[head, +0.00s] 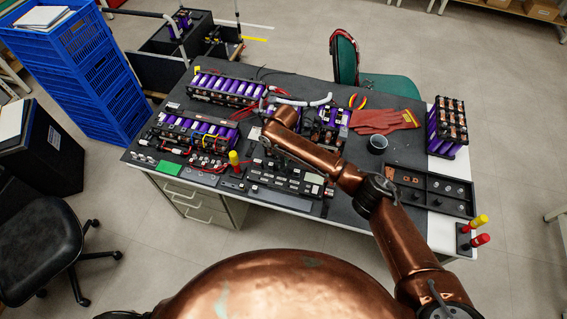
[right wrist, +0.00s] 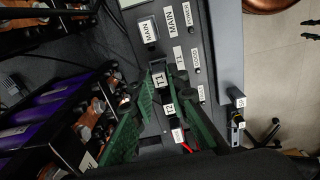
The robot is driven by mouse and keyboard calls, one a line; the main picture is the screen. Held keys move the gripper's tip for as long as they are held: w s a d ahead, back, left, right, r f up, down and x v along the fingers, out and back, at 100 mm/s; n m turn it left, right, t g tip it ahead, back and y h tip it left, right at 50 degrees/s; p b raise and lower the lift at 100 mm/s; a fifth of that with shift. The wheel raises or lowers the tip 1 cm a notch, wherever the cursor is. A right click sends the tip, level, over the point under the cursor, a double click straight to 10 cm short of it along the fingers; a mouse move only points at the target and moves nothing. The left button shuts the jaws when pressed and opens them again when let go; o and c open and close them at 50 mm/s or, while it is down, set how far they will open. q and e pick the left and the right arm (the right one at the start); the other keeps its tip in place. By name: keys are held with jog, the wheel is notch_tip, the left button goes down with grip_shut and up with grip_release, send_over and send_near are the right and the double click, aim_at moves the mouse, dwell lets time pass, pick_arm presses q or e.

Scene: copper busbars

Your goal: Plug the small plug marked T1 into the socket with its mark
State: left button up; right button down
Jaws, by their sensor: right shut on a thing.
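In the right wrist view my right gripper (right wrist: 167,84) has two green-faced fingers closed around a small dark plug whose white label reads T1 (right wrist: 160,80). In the head view the right gripper (head: 268,143) is partly hidden by its copper wrist, over the back left of the dark socket panel (head: 290,180). The panel also shows in the right wrist view (right wrist: 196,22), with labels MAIN, T1 (right wrist: 178,56) and COOL beyond the fingertips. I cannot tell whether the plug touches a socket. My left gripper is not in view.
Battery modules with purple cells (head: 225,88) stand behind and left of the panel. A label T2 (right wrist: 169,107) shows between the fingers in the right wrist view.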

jog(key=shift+f, duration=0.6)
jog(key=c, duration=1.8)
grip_release()
jog(key=shift+f, duration=0.1)
notch_tip(320, 180, up, 6)
jog(key=p, duration=0.5)
